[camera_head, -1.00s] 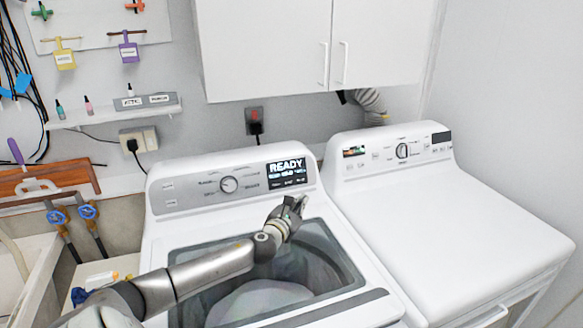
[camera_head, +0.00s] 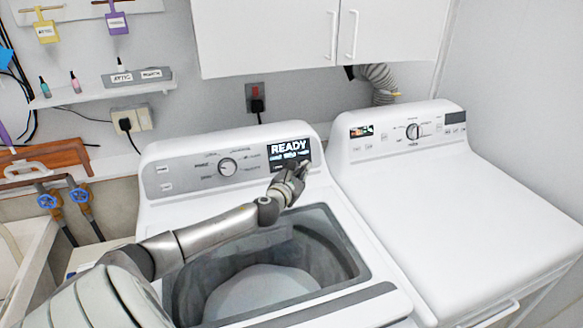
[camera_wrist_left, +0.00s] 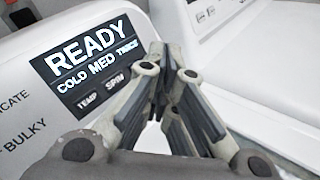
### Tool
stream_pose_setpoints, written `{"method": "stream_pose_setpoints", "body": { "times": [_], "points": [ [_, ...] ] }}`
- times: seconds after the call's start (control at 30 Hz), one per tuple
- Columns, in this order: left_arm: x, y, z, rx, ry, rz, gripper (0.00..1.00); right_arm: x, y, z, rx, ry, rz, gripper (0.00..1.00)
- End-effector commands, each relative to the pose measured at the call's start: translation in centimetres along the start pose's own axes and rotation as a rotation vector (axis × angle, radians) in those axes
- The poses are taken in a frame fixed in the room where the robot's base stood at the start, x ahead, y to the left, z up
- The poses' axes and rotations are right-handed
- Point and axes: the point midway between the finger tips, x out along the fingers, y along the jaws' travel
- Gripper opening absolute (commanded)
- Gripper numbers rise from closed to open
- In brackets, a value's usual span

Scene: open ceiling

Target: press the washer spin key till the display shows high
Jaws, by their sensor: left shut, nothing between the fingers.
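The washer (camera_head: 355,298) stands in the middle of the head view. Its display (camera_head: 289,153) reads READY, with a smaller line below. In the left wrist view the display (camera_wrist_left: 92,58) reads READY and a line that looks like COLD MED THICK. The keys TEMP (camera_wrist_left: 88,103) and SPIN (camera_wrist_left: 115,84) sit below that line. My left gripper (camera_head: 298,170) is shut and empty, just in front of the display's lower right part. In the wrist view its fingertips (camera_wrist_left: 157,50) are right of the SPIN key. I cannot tell whether they touch the panel. My right gripper is not in view.
The washer tub (camera_head: 265,285) lies open below my left arm. A dryer (camera_head: 450,190) stands close on the right. White cabinets (camera_head: 265,35) hang above, and a shelf (camera_head: 105,94) is at left.

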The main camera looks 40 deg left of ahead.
Motion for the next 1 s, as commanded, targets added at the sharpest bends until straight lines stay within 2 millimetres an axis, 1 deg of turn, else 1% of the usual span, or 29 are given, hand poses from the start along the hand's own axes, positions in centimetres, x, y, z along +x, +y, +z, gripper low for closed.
{"method": "stream_pose_setpoints", "body": {
  "times": [0.03,0.2,0.33,0.5,0.6,1.0],
  "points": [
    [0.5,0.3,-0.7,0.001,-0.001,0.004,0.0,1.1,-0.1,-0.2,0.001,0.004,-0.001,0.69],
    [2.3,1.5,-2.1,0.0,-0.002,0.004,0.0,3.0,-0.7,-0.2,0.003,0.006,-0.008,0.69],
    [3.5,2.4,-2.9,-0.001,-0.001,0.004,0.0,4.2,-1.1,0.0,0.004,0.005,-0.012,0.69],
    [4.7,3.3,-3.5,0.001,-0.002,0.002,0.0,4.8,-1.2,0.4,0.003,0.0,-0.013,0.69],
    [5.1,3.7,-3.7,0.001,-0.001,0.003,0.0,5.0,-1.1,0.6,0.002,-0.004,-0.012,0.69],
    [5.2,3.9,-3.8,0.001,-0.001,0.001,0.0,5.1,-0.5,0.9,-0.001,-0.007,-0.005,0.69]
  ]
}}
